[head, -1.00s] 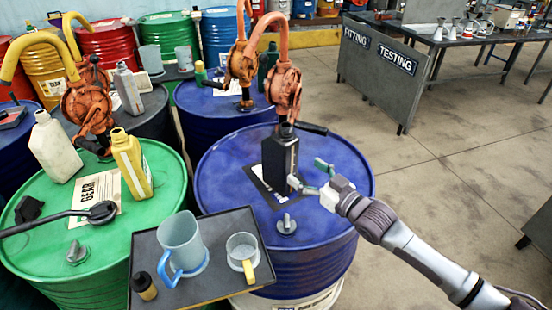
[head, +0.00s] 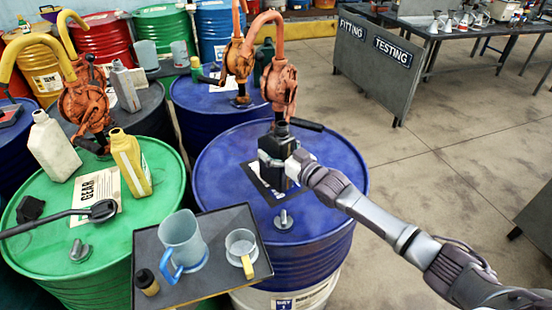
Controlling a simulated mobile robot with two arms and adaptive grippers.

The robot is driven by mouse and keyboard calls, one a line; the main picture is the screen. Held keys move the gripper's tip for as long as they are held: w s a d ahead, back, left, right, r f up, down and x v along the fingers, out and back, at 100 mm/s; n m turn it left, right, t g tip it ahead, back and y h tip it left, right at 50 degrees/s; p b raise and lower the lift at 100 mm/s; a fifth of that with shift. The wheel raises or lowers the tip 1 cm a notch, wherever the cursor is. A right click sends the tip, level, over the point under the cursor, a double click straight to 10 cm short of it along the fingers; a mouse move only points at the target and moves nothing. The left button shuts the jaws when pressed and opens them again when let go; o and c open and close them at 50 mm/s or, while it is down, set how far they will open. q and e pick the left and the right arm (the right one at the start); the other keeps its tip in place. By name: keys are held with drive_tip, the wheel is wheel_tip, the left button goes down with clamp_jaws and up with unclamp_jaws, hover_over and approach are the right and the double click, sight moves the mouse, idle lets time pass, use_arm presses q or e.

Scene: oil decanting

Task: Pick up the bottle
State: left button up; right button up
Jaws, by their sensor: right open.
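A black bottle (head: 273,146) with an open neck stands upright on the blue drum (head: 225,200), on a dark-bordered sheet below the orange pump's spout. My right gripper (head: 274,163) has come in from the right and is at the bottle's body, with its open fingers around or beside it. The fingers and part of the bottle overlap in view, so contact cannot be told. My left gripper is out of view.
An orange hand pump (head: 279,85) rises just behind the bottle. A dark tray (head: 210,290) in front holds a blue-handled jug (head: 181,241), a smaller cup (head: 240,243) and a small dark bottle. A yellow bottle (head: 130,162) stands on the green drum to the left.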

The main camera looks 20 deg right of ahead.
drive_tip(key=shift+s, duration=0.1)
drive_tip(key=shift+c, duration=1.1)
drive_tip(key=c, duration=1.3)
drive_tip(key=shift+r, duration=0.1)
drive_tip(key=shift+c, duration=0.2)
